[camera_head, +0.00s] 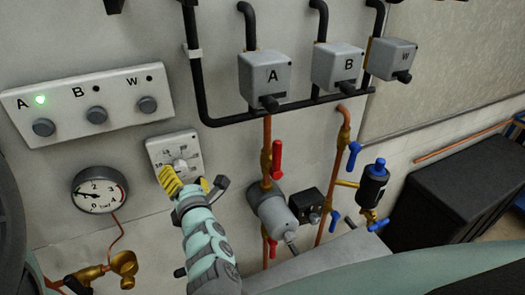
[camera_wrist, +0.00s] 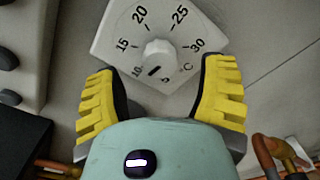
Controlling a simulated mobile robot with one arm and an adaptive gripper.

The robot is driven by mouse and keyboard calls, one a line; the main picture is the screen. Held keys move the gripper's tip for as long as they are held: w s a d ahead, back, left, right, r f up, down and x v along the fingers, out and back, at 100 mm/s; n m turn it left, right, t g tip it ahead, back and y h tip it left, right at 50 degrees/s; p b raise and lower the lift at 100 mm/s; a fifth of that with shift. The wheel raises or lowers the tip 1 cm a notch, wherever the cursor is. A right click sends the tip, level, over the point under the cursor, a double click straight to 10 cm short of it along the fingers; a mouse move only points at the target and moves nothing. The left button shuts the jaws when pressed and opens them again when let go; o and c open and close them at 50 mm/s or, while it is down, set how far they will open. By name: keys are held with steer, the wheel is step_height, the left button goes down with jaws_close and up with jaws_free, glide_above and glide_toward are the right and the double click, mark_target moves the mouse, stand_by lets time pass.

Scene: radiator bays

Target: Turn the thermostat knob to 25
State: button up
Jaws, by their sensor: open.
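The thermostat is a white square dial plate (camera_head: 158,149) on the wall, below the A/B/W panel. My gripper (camera_head: 184,185) is just below the knob in the head view, partly hiding the dial's lower edge. Its yellow fingers (camera_wrist: 159,78) are open and empty, spread left and right of the knob in the wrist view. I see no contact; the remaining depth is unclear.
A panel (camera_head: 85,103) with a lit green lamp by A is above left. A pressure gauge (camera_head: 100,189) is left of my gripper. Copper pipes (camera_head: 267,135) with red-handled valves and a grey pump (camera_head: 277,213) stand to the right. Boxes (camera_head: 265,78) hang above right.

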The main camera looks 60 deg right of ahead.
mark_target(181, 170)
steer(key=p+x, duration=0.1)
steer(key=x, duration=0.2)
steer(key=shift+w+r, duration=0.15)
steer(key=shift+w+d+p, duration=0.2)
steer(key=shift+w+p, duration=0.2)
steer(key=shift+w, duration=0.05)
steer(key=shift+o, duration=0.2)
jaws_close()
steer(key=shift+s+d+f, duration=0.1)
steer(key=shift+f, duration=0.15)
